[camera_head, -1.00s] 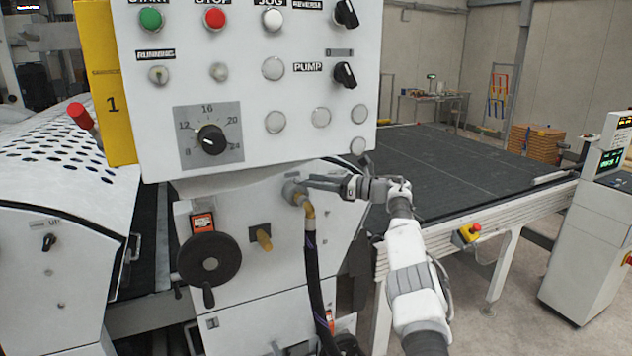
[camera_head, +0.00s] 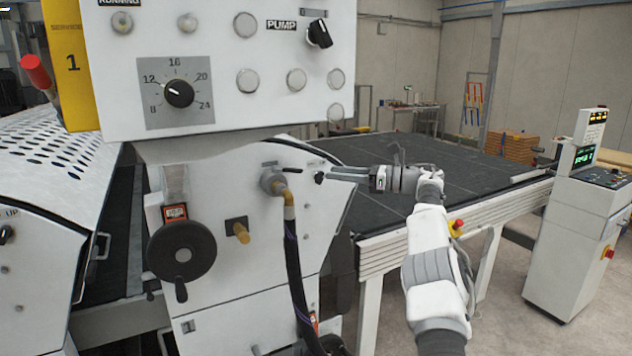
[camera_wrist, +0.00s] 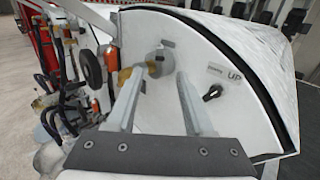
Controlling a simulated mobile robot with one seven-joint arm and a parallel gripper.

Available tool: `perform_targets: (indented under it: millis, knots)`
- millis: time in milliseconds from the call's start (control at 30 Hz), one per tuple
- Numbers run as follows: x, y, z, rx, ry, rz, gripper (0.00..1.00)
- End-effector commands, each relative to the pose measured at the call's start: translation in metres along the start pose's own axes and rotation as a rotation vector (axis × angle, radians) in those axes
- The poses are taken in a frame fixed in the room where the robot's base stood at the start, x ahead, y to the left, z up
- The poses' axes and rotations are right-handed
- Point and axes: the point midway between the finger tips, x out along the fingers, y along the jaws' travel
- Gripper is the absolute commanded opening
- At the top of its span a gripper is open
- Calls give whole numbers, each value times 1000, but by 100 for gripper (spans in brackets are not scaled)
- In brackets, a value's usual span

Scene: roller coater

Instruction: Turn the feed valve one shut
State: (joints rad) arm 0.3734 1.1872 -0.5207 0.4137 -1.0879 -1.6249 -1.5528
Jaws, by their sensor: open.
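The feed valve (camera_head: 272,181) is a round grey fitting on the white machine side, with a brass elbow and black hose (camera_head: 292,265) below it. A short dark lever (camera_head: 291,170) sticks out to its right. Any label naming it valve one is not readable. My gripper (camera_head: 328,174) is open and empty, to the right of the valve and apart from it. In the wrist view the valve (camera_wrist: 157,62) shows ahead between the two spread fingers of my gripper (camera_wrist: 160,78), with the brass part partly hidden by the left finger.
A black handwheel (camera_head: 182,251) and a brass stub (camera_head: 238,230) are left of the valve. The control panel (camera_head: 215,80) overhangs above. A black UP switch (camera_wrist: 212,92) sits right of the valve in the wrist view. A dark conveyor bed (camera_head: 420,172) lies behind my arm.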

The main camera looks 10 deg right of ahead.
Motion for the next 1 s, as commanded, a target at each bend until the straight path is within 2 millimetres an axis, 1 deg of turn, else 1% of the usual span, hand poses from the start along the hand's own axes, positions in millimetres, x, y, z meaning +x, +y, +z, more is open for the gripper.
perform_targets:
  millis: [33,100,200,300,433,633,667,700,767,833,867,933,967,1000]
  knots:
    - [-13,-1,-1,-1,0,-3,52]
    - [-25,0,-1,-1,0,-3,52]
    - [-38,0,0,0,0,-1,52]
    - [-47,0,0,0,0,-1,52]
    - [-50,0,1,0,0,0,52]
    - [-50,0,1,0,0,1,52]
    - [-50,0,1,0,0,1,51]
    - [-50,0,1,1,-1,0,44]
    - [-50,-1,5,3,-8,-8,33]
    - [-49,-4,17,15,-31,-31,20]
    - [-48,-6,25,25,-48,-47,15]
    - [-46,-12,49,55,-101,-95,2]
    - [-45,-15,62,72,-129,-120,0]
    - [-46,-19,80,100,-172,-156,0]
